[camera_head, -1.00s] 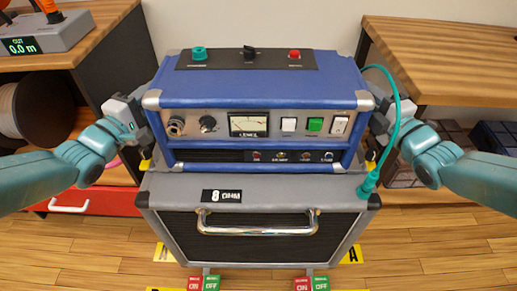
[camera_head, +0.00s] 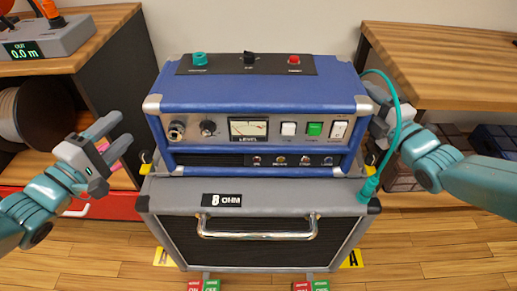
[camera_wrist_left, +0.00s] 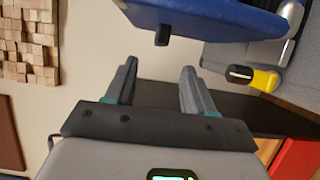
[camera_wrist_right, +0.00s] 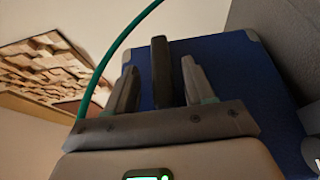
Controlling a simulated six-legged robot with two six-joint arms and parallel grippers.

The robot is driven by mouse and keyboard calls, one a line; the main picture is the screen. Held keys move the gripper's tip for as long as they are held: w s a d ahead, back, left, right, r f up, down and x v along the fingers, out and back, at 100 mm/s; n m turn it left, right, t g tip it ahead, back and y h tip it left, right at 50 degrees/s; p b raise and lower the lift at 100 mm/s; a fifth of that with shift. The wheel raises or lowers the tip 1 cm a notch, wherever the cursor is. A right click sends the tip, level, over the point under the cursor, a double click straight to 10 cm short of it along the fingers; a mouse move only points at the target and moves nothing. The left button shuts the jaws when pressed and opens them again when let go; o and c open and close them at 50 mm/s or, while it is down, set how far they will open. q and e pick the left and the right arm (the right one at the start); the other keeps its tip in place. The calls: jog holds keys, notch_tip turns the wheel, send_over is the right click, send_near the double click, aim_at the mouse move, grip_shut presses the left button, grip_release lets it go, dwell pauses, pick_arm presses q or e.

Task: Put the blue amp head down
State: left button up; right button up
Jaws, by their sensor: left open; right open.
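The blue amp head (camera_head: 255,90) sits upright on top of the grey speaker cabinet (camera_head: 170,192) marked 8 OHM. My left gripper (camera_head: 112,136) is open and empty, apart from the amp head on its left side. My right gripper (camera_head: 378,108) is at the amp head's right side, partly hidden behind the teal cable. In the right wrist view, its open fingers (camera_wrist_right: 160,85) are close to the blue side panel (camera_wrist_right: 235,75), around or beside a dark handle.
A teal cable (camera_head: 397,110) loops from behind the amp head to the cabinet's right corner. Wooden-topped benches stand left (camera_head: 100,45) and right (camera_head: 445,70). Red and green ON/OFF pedals (camera_head: 203,286) lie on the floor in front. A yellow-black piece (camera_head: 146,162) sits at the cabinet's left edge.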

jog(key=shift+s, duration=0.1)
pick_arm(q)
jog(key=shift+s+a, duration=0.15)
jog(key=shift+s, duration=0.2)
pick_arm(e)
jog(key=v, duration=1.2)
